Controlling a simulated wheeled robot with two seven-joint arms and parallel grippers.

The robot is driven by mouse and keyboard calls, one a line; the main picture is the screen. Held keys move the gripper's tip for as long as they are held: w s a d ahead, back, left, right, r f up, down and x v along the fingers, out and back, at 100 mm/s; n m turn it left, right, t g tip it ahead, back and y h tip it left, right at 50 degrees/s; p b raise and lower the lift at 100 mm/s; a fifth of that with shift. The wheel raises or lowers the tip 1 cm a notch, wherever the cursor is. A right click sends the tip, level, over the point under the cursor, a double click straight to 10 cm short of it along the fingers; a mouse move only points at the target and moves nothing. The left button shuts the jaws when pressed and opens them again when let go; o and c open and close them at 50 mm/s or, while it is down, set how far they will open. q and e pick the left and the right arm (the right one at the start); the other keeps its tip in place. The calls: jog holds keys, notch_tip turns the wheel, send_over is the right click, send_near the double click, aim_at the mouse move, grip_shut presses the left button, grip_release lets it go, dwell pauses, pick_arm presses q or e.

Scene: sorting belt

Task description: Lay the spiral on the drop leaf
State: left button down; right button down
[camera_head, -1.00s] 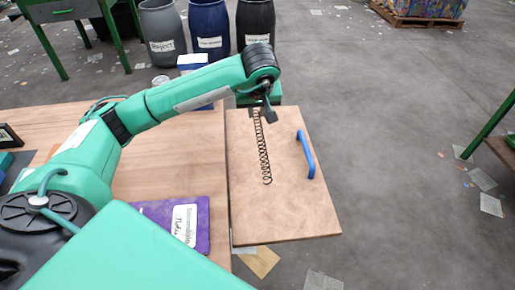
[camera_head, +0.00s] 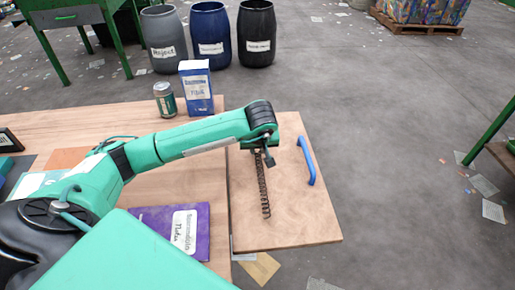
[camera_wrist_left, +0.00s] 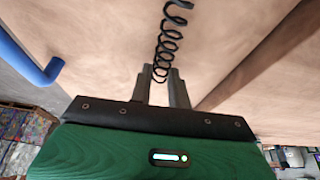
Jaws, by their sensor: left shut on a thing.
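The spiral (camera_head: 263,192) is a thin dark coil. My left gripper (camera_head: 261,155) is shut on its far end, and the rest stretches toward the near side over the drop leaf. The drop leaf (camera_head: 308,222) is a light wooden panel at the table's right edge, with a blue handle (camera_head: 307,160). In the left wrist view the coil (camera_wrist_left: 168,40) runs out from between the fingertips (camera_wrist_left: 160,73), above the wood (camera_wrist_left: 105,55). I cannot tell whether the coil touches the leaf. My right gripper is not in view.
On the wooden table (camera_head: 175,183) lie a purple notebook (camera_head: 160,215) and, at the back, a can (camera_head: 165,100) and a blue box (camera_head: 197,92). Several drums (camera_head: 208,35) stand beyond. The leaf around the coil is clear.

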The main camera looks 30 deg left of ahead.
pick_arm(q)
jog(key=shift+f, duration=0.1)
jog(key=c, duration=1.3)
grip_release()
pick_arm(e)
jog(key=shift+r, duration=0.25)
pick_arm(q)
jog(key=v, duration=1.2)
jog(key=shift+p, duration=0.3)
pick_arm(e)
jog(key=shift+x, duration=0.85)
pick_arm(q)
jog(key=shift+w, duration=0.1)
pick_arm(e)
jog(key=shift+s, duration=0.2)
